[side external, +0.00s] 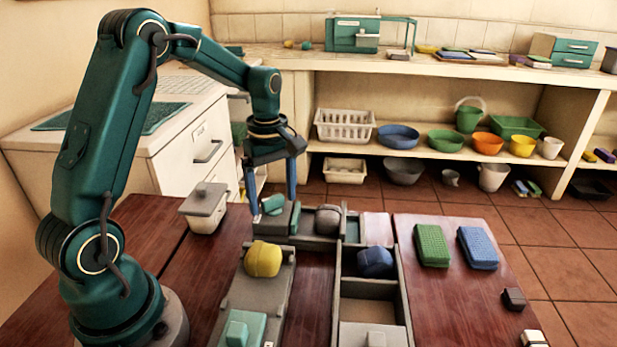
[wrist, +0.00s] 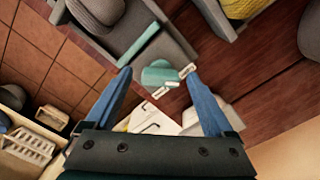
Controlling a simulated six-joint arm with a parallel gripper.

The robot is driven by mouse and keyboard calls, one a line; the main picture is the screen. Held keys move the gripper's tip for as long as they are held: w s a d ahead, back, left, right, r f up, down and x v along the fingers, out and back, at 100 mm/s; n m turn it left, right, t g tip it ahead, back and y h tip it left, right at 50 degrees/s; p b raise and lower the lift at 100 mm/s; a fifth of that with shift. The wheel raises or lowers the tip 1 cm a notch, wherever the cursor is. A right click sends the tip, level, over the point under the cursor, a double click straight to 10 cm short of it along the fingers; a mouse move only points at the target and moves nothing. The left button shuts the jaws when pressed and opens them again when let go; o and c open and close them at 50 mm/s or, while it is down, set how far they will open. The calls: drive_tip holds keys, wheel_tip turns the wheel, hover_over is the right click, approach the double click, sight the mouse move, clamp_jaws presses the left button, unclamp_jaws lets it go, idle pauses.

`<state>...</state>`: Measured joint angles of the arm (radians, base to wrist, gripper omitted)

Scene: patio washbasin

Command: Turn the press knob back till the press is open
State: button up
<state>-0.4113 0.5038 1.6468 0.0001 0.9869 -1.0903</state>
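The press (side external: 275,222) is a grey bed with an upright grey block at its left end. A teal strip (wrist: 138,45) lines the block's inner side. A dark grey lump (side external: 328,219) lies on the bed to the right of it, also in the wrist view (wrist: 97,12). My gripper (side external: 272,207) points down, open, with one blue finger on each side of the knob. In the wrist view (wrist: 158,75) gaps show; contact is unclear.
A similar grey unit with a yellow lump (side external: 263,259) stands in front. A grey divided tray (side external: 402,300) holds a blue lump (side external: 375,262). Green (side external: 432,246) and blue (side external: 478,248) sponges lie at right. A lidded pot (side external: 205,207) stands to the left.

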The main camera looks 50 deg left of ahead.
sight(273, 198)
drive_tip(key=shift+r, duration=2.55)
drive_tip(key=s+d+r+m+t, duration=0.3)
drive_tip(key=s+d+r+m, duration=0.2)
drive_tip(key=d+r, duration=0.3)
drive_tip(key=s+d+f+m+t, duration=0.1)
drive_tip(key=s+d+m, duration=0.1)
drive_tip(key=s+m, duration=0.2)
drive_tip(key=s+d+f+m+t, duration=0.1)
drive_tip(key=s+m, duration=0.3)
drive_tip(key=m, duration=0.4)
drive_tip(key=shift+s+d+f+t, duration=0.3)
drive_tip(key=shift+s+d+f, duration=0.1)
drive_tip(key=shift+d+f, duration=0.4)
